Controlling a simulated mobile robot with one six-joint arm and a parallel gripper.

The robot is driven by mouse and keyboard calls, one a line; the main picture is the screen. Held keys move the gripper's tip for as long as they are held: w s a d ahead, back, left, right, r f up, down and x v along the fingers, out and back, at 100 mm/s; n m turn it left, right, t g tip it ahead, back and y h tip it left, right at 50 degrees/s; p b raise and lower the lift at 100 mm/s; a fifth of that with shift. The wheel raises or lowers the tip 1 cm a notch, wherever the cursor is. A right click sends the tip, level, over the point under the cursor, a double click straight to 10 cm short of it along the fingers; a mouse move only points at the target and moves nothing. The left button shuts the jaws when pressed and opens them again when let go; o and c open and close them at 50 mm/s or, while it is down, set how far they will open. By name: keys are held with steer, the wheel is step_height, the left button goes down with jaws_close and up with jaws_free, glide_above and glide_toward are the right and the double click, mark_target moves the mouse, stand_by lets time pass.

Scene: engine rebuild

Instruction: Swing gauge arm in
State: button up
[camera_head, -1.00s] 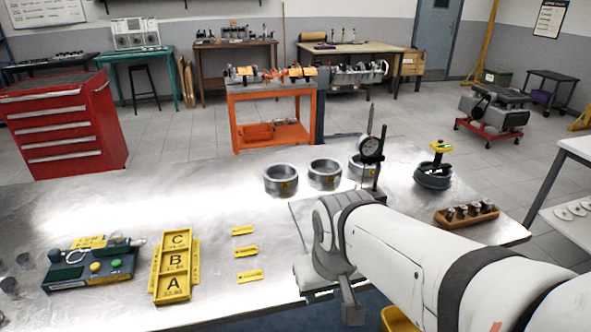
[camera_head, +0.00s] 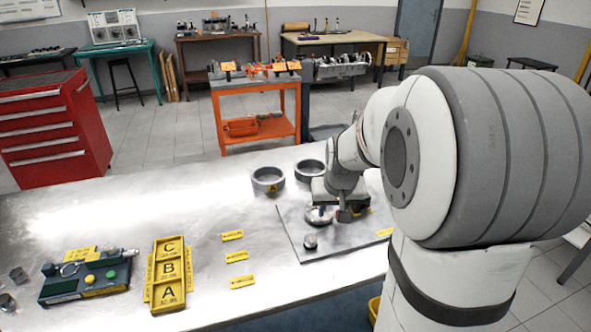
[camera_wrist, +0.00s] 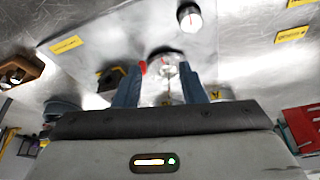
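My gripper (camera_wrist: 161,74) is in the wrist view with its two blue fingers apart. A round, pale dial-like part (camera_wrist: 166,60), which looks like the gauge, shows between and just beyond the fingertips. I cannot tell whether a finger touches it. In the head view my gripper (camera_head: 340,208) is low over the grey plate (camera_head: 300,252), beside a round metal part (camera_head: 318,216). A short dark cylinder with a light top (camera_head: 310,243) stands nearer on the plate; it also shows in the wrist view (camera_wrist: 189,17). My arm hides most of the gauge stand.
Two metal rings (camera_head: 268,180) (camera_head: 310,171) stand behind the plate. A yellow A-B-C tray (camera_head: 169,305), a green-and-black device (camera_head: 85,283) and yellow labels (camera_head: 237,256) lie to the left.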

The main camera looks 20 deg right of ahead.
steer(key=shift+m, duration=0.3)
steer(key=w+d+f, duration=0.1)
steer(key=w+f, duration=0.1)
steer(key=w+d+f+p, duration=0.1)
steer(key=w+d+f, duration=0.1)
steer(key=f, duration=0.1)
steer(key=w+d+f+p, duration=0.1)
steer(key=w+d+f, duration=0.1)
steer(key=w+f, duration=0.1)
steer(key=shift+w+d+f, duration=0.1)
steer(key=shift+d+f, duration=0.05)
steer(key=shift+d, duration=0.1)
jaws_close()
stand_by(0.3)
